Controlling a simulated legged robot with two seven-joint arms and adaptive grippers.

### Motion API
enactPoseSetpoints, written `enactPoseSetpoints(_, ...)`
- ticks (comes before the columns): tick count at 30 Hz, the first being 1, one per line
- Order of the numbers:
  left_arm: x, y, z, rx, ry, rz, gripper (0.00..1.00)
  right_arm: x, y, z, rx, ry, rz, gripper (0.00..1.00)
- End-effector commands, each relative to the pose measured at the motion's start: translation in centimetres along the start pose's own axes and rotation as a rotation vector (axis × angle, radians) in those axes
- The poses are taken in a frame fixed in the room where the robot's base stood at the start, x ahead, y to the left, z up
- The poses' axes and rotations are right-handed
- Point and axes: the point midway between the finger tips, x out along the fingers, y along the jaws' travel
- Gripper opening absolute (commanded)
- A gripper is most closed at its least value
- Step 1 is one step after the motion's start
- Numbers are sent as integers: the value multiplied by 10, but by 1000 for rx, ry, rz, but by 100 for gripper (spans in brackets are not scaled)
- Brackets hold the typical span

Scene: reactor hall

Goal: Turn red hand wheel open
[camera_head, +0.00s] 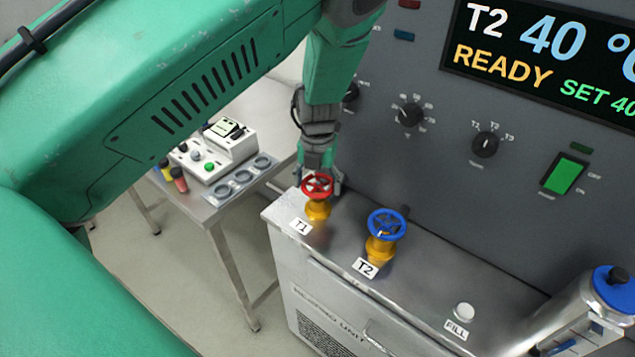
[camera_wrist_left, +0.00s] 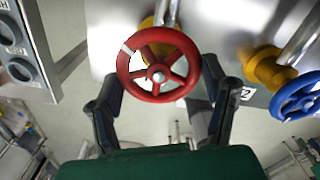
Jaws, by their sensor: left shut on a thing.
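The red hand wheel (camera_head: 317,186) sits on a yellow valve body (camera_head: 318,210) labelled T1 at the left end of the heating unit's top. In the left wrist view the red wheel (camera_wrist_left: 158,65) is near the middle, with a white mark on its upper left rim. My left gripper (camera_head: 320,178) is at the wheel from behind. In the left wrist view its two dark fingers (camera_wrist_left: 160,90) stand on either side of the wheel's lower rim, shut on it. Exact finger contact is hard to see. My right gripper is not in view.
A blue hand wheel (camera_head: 386,225) labelled T2 stands to the right, close by. The grey control panel (camera_head: 420,75) with knobs and a READY display rises behind. A metal table (camera_head: 190,195) with a small instrument is at left. A blue-capped cylinder (camera_head: 590,310) is at right.

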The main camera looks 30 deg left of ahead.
Motion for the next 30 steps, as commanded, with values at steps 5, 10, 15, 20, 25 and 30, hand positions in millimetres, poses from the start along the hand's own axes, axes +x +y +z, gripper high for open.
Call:
enactPoseSetpoints(5,-3,-1,4,-113,-12,-1,38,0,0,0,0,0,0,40)
enactPoseSetpoints(10,-3,-1,5,-189,-13,-1,38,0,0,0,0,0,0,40)
enactPoseSetpoints(15,-3,-1,5,-230,-13,-1,38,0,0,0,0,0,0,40)
enactPoseSetpoints(20,-3,-1,5,-245,-14,-1,38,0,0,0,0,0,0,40)
enactPoseSetpoints(25,-3,-1,5,-247,-14,-1,38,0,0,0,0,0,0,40)
enactPoseSetpoints(30,-3,-1,5,-246,-14,-2,38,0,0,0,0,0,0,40)
